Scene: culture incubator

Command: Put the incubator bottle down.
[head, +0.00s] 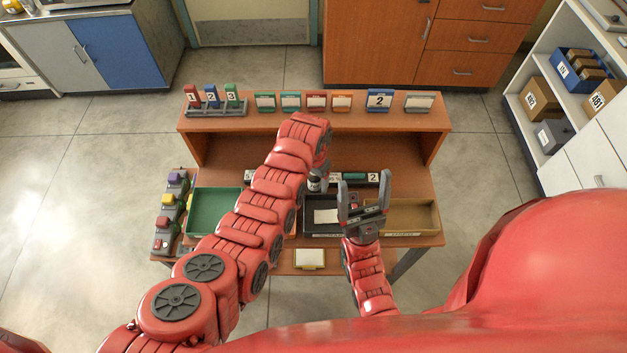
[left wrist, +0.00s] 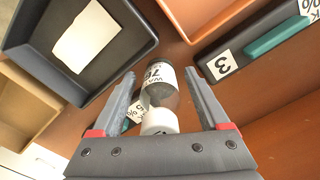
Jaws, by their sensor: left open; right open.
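The incubator bottle (left wrist: 161,95) has a white cap, a grey body and a white printed label. In the left wrist view it lies between the spread fingers of my left gripper (left wrist: 160,74), with a gap beside each finger. In the head view the bottle (head: 315,181) shows small beside the end of my left arm, over the desk by the black tray. The left fingers are mostly hidden there by my wrist. I cannot tell whether its base touches the desk. My right gripper (head: 364,186) is open and empty, above the trays on the right.
A green tray (head: 213,232), a black tray (head: 309,233) with white paper and a tan tray (head: 411,233) stand on the desk. A dark numbered rack (left wrist: 224,67) lies behind. A raised shelf (head: 400,121) holds numbered files and cards. Colored-topped devices (head: 165,222) stand at left.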

